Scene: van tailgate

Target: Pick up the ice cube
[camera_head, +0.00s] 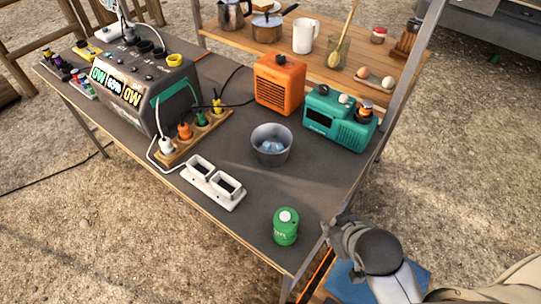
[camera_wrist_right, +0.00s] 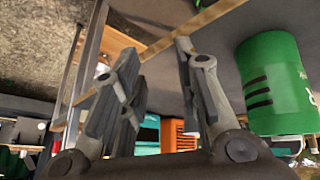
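Pale bluish ice cubes (camera_head: 270,147) lie at the bottom of a grey metal bucket (camera_head: 272,159) on the dark tabletop. I cannot separate the single cubes clearly. My right gripper (camera_head: 338,226) is at the table's front right edge, apart from the bucket and to its lower right. In the right wrist view its two fingers (camera_wrist_right: 158,55) stand apart with nothing between them. The ice and bucket cannot be made out in that view. My left gripper is not in view.
A green canister (camera_head: 286,228) stands close left of my right gripper; the wrist view shows it too (camera_wrist_right: 270,85). A white double socket (camera_head: 213,183), orange heater (camera_head: 279,84) and teal radio (camera_head: 338,120) surround the bucket. Tabletop between canister and bucket is clear.

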